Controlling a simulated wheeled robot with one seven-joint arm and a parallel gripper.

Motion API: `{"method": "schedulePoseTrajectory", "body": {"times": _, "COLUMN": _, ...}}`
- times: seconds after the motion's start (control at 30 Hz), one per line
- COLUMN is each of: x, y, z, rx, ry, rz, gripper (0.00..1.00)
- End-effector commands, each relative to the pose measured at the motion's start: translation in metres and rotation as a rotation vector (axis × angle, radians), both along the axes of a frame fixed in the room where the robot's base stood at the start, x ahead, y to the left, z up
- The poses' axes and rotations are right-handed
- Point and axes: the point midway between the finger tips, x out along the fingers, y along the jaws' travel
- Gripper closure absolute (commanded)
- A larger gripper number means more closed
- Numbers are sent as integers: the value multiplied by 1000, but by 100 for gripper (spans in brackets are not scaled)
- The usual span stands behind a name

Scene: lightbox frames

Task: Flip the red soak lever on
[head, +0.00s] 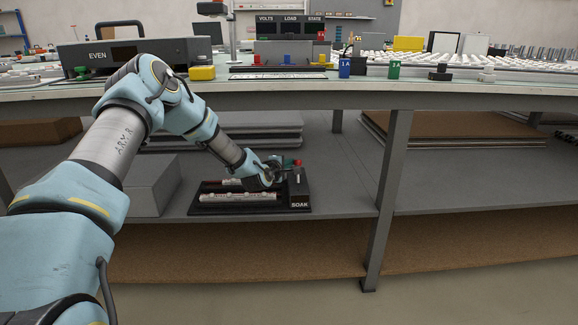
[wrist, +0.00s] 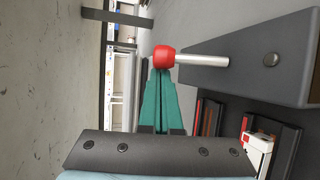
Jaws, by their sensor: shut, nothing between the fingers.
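The soak lever is a silver rod (wrist: 203,60) with a red knob (wrist: 164,56) at its end. It stands out of a dark box (wrist: 262,62). In the head view the red knob (head: 297,162) shows above the box marked SOAK (head: 299,188), on the lower shelf. My gripper (head: 280,166) is just left of the knob there. In the wrist view my gripper's teal fingers (wrist: 160,76) are shut together and empty, with their tips right at the knob. I cannot tell whether they touch it.
A black tray (head: 238,209) with white tubes lies left of the SOAK box. A grey block (head: 152,186) and stacked grey sheets (head: 260,127) are on the same shelf. The bench top (head: 440,95) hangs over it, and a table leg (head: 390,190) stands to the right.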

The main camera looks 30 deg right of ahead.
Motion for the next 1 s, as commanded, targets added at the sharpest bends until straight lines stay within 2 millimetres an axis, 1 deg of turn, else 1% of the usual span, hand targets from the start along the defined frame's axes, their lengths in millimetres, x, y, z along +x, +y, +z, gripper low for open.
{"method": "schedulePoseTrajectory", "body": {"times": 0.57, "x": -8, "y": 3, "z": -1, "rx": -58, "ry": -119, "rz": -1, "gripper": 100}}
{"method": "schedulePoseTrajectory", "body": {"times": 0.83, "x": -18, "y": 8, "z": -5, "rx": -126, "ry": -267, "rz": 0, "gripper": 100}}
{"method": "schedulePoseTrajectory", "body": {"times": 1.0, "x": -26, "y": 11, "z": -4, "rx": -176, "ry": -376, "rz": -2, "gripper": 100}}
